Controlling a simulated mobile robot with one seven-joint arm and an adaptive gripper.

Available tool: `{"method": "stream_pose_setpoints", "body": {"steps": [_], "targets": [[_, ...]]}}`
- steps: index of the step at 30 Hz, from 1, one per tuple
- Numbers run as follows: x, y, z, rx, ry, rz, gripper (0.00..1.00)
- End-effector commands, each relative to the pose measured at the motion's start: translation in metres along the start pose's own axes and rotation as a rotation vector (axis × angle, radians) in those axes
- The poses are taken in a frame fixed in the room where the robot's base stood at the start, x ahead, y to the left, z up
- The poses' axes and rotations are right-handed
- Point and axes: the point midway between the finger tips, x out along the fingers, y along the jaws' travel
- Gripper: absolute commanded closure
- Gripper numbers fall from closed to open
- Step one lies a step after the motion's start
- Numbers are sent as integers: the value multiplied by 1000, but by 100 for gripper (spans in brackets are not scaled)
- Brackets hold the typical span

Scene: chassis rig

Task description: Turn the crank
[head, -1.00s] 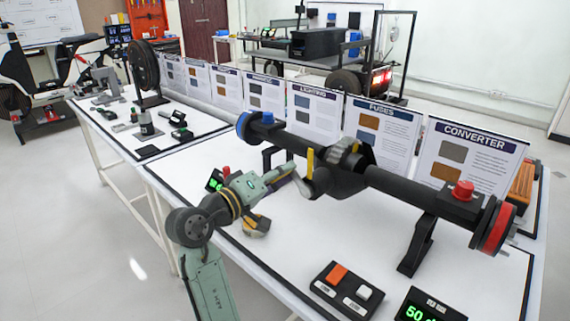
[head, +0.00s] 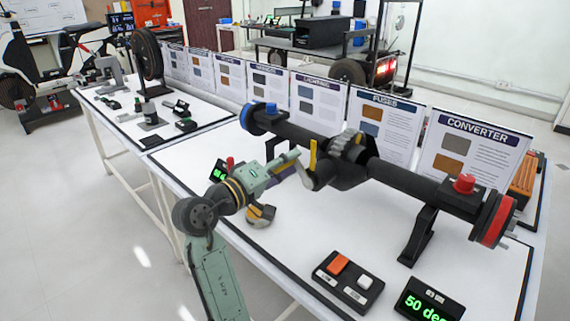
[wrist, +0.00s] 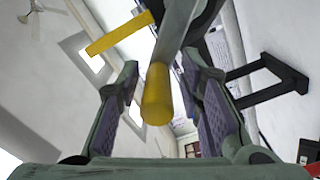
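The crank is a grey arm (head: 306,178) on the dark middle housing of a long axle. In the wrist view its yellow handle (wrist: 157,97) points towards the camera between the two fingers. My gripper (head: 284,164) is at the crank's left side in the head view, where it hides the handle. In the wrist view my gripper (wrist: 163,108) is open, with purple-padded fingers on either side of the handle and visible gaps. A separate yellow bar (head: 312,155) stands upright by the housing; it also shows at the upper left of the wrist view (wrist: 118,33).
The axle (head: 400,183) spans the white table on black stands (head: 418,238). Info boards such as the converter board (head: 466,155) line the back. A two-button box (head: 347,281) and a green-lit display (head: 427,303) lie at the front right.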

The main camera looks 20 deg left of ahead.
Motion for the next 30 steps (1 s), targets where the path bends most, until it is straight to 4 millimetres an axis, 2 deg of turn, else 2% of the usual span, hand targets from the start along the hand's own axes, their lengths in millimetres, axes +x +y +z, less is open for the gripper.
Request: {"method": "stream_pose_setpoints", "body": {"steps": [9,13,17,24,30], "targets": [[-2,-4,0,-2,2,-7,62],[-10,-5,-1,-3,3,-8,62],[-33,-5,-1,-3,6,-8,62],[-84,-3,-1,-2,4,-7,62],[-112,-3,0,-3,2,-6,62]]}}
